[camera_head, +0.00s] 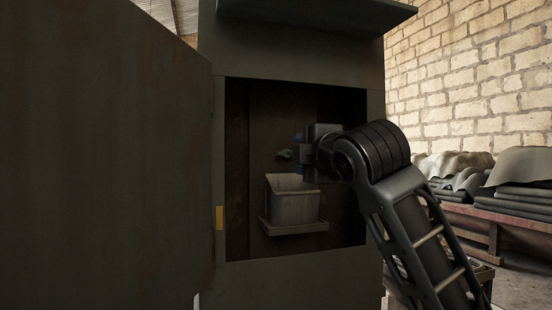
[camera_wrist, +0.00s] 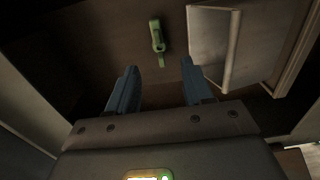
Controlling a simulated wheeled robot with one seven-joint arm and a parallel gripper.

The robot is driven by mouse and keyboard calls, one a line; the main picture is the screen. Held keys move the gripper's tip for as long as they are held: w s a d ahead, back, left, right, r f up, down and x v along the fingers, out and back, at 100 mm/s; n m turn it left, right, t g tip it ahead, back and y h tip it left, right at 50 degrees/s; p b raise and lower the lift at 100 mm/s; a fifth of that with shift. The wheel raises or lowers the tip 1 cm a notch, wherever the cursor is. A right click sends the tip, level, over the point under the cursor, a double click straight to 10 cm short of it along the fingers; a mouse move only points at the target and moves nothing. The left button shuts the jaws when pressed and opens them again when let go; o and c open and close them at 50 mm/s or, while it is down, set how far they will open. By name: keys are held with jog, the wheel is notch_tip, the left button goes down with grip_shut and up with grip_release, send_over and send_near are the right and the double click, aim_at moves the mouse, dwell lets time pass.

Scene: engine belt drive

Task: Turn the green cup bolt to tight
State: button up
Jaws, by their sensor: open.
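The green cup bolt (camera_wrist: 157,37) shows in the wrist view as a small green piece with a rounded head and a short arm, on the dark back wall of the cabinet. In the head view it is a small dim green shape (camera_head: 284,155) above the grey bin. My gripper (camera_wrist: 160,78) is open, with its two blue fingers apart and nothing between them. The bolt lies beyond the fingertips, roughly centred between them, and is not touched. In the head view my gripper (camera_head: 298,145) is inside the cabinet opening, just right of the bolt, partly hidden by my wrist.
A grey bin (camera_head: 292,207) sits on a small shelf (camera_head: 296,229) below the bolt; it also shows close by in the wrist view (camera_wrist: 212,45). The cabinet's door (camera_head: 100,160) stands open at left. The cabinet frame (camera_head: 300,275) surrounds the opening. A bench (camera_head: 500,214) with stacked sheets stands at right.

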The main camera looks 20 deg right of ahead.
aim_at(287, 154)
jog(key=shift+w+p, duration=0.45)
jog(key=shift+w, duration=3.4)
grip_shut()
